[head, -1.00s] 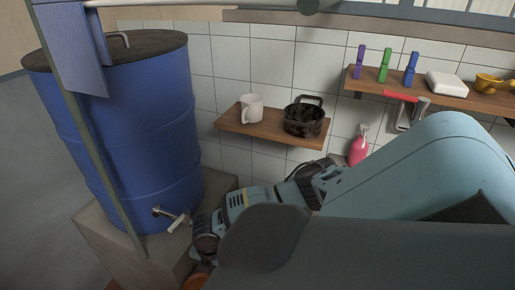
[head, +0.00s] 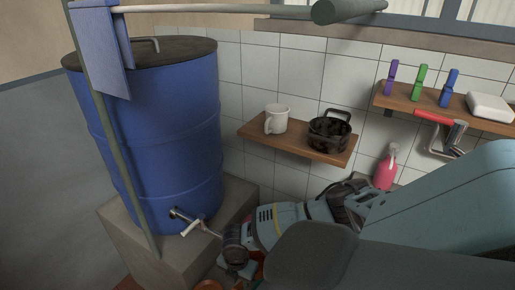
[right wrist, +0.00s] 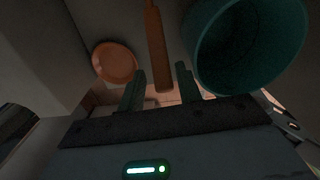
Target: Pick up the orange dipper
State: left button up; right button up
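An orange handle (right wrist: 156,45), which looks like part of the dipper, runs between the two fingers of my right gripper (right wrist: 160,70) in the right wrist view. The fingers are apart, with gaps showing on both sides of the handle. A round orange piece (right wrist: 115,62) lies to the left of the handle; I cannot tell whether they are joined. In the head view, my right gripper is low beside the barrel's stand, mostly hidden by my arm. A bit of orange (head: 208,286) shows at the bottom edge. My left gripper is not in view.
A teal bucket-like container (right wrist: 250,45) is close to the right finger. A blue barrel (head: 165,130) with a tap (head: 190,222) stands on a concrete block (head: 135,230). A wooden shelf (head: 290,142) holds a white mug (head: 277,119) and a dark pot (head: 329,132).

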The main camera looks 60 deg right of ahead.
aim_at(239, 285)
jog(key=shift+a+f+b, duration=0.1)
jog(key=shift+f+b, duration=0.25)
jog(key=shift+f, duration=2.2)
grip_shut()
